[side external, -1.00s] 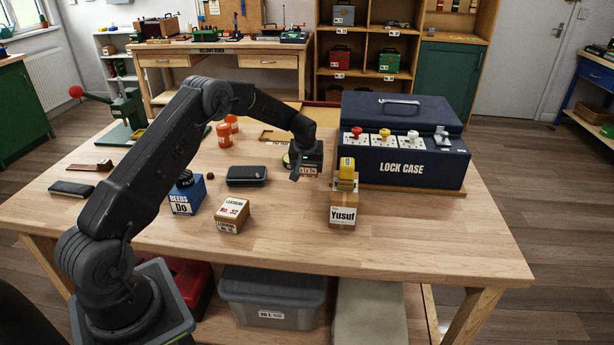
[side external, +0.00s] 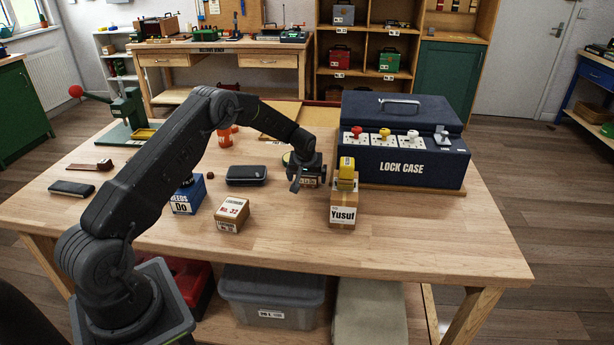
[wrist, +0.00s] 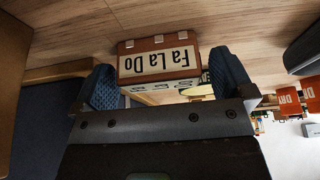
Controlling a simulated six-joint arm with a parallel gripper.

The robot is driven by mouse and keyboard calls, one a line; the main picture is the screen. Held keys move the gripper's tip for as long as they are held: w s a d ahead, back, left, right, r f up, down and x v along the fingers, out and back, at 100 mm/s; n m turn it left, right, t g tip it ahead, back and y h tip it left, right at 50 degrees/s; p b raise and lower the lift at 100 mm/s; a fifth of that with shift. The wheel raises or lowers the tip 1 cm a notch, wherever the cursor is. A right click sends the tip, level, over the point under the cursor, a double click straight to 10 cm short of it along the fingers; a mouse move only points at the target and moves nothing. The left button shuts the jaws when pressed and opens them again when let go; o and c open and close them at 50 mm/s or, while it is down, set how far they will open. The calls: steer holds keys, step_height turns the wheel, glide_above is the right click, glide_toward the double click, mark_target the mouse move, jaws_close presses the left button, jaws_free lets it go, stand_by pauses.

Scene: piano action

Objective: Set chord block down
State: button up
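The chord block is a small brown block with a pale label reading "Fa La Do", upside down in the wrist view (wrist: 160,62). In the side view the chord block (side external: 309,182) shows under my gripper (side external: 305,179), low at the tabletop; whether its underside touches the wood is hard to tell. The pads' contact faces are mostly hidden.
The navy lock case (side external: 405,150) with red, yellow and white knobs stands to the right. A black case (side external: 246,175) lies to the left. The table's front right is clear.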

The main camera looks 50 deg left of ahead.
steer(key=shift+r, duration=0.15)
steer(key=shift+d+r, duration=0.1)
steer(key=shift+r, duration=0.2)
steer(key=s+d+r+m, duration=0.1)
steer(key=s+d+r, duration=0.35)
steer(key=r, duration=0.55)
steer(key=s+d+r+m, duration=0.1)
steer(key=s+d+r, duration=0.3)
steer(key=r, duration=0.5)
steer(key=s+d+r+m+t+h, duration=0.1)
steer(key=s+d+r+m, duration=0.1)
steer(key=s+d+r, duration=0.65)
steer(key=s+d+m+h, duration=0.1)
steer(key=s+d, duration=0.4)
steer(key=s, duration=0.5)
steer(key=s+d+m+t+h, duration=0.1)
steer(key=s+d+m, duration=0.3)
steer(key=s, duration=0.6)
steer(key=shift+s+d, duration=0.15)
steer(key=shift+d, duration=0.35)
